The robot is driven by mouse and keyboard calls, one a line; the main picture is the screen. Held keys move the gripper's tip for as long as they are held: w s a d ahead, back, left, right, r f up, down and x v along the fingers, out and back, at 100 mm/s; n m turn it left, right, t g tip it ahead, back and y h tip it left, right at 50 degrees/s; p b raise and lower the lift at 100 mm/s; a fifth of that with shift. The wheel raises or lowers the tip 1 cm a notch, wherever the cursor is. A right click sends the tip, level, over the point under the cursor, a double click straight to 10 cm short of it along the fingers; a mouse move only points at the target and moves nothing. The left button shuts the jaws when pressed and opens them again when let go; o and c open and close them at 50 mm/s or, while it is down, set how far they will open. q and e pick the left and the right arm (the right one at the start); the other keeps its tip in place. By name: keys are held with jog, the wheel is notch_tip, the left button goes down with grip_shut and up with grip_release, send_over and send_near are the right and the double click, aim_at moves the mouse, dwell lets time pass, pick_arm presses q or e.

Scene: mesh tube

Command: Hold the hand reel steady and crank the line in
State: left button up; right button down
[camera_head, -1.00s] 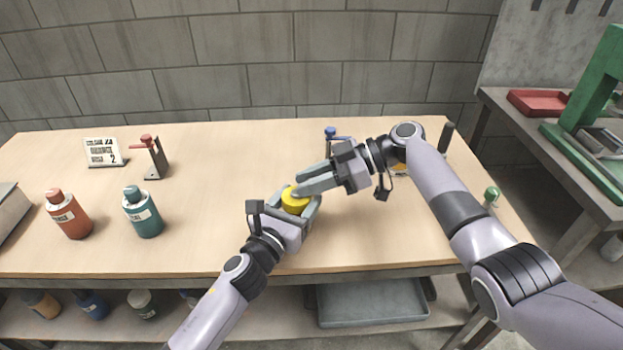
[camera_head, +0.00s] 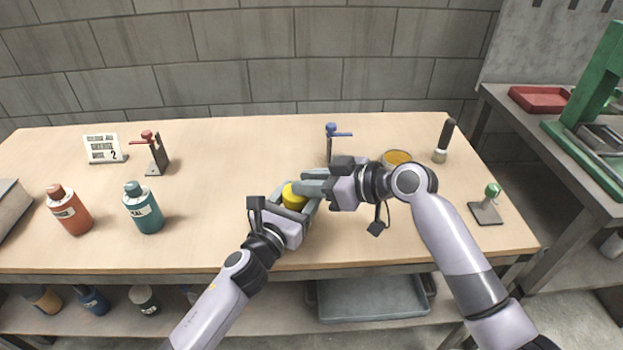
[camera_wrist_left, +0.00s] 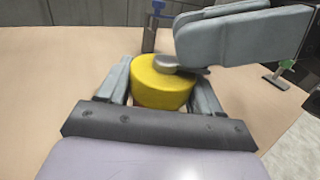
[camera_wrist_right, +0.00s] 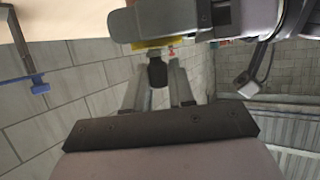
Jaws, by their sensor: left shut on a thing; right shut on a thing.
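The hand reel (camera_head: 293,197) is a yellow drum held just above the table's front middle. My left gripper (camera_head: 295,201) is shut on it, one finger on each side; in the left wrist view the drum (camera_wrist_left: 158,85) sits between the fingers, with a grey crank piece (camera_wrist_left: 165,63) on its top. My right gripper (camera_head: 304,182) comes in from the right over the drum. In the right wrist view its fingers close around a dark crank knob (camera_wrist_right: 157,72). The fingers hide much of the crank in the head view, and I cannot make out the line.
A blue-topped stand (camera_head: 331,142) is close behind the grippers. An orange-filled round tin (camera_head: 397,157), a dark-handled tool (camera_head: 444,140) and a green-knobbed stand (camera_head: 488,206) are at right. Red (camera_head: 69,212) and teal (camera_head: 143,210) bottles stand left.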

jog(key=shift+s+a+f+m+t+h, duration=0.1)
jog(key=shift+s+m+t+h, duration=0.05)
jog(key=shift+m+t+h, duration=0.3)
jog(key=shift+s+a+f+m+t+h, duration=0.15)
jog(key=shift+m+t+h, duration=0.1)
jog(key=shift+m+t, duration=0.3)
jog(key=shift+r, duration=0.1)
jog(key=c, duration=1)
grip_release()
jog(key=shift+r, duration=0.1)
jog(key=shift+d, duration=0.15)
jog(key=v, duration=1.2)
jog(key=shift+s, duration=0.1)
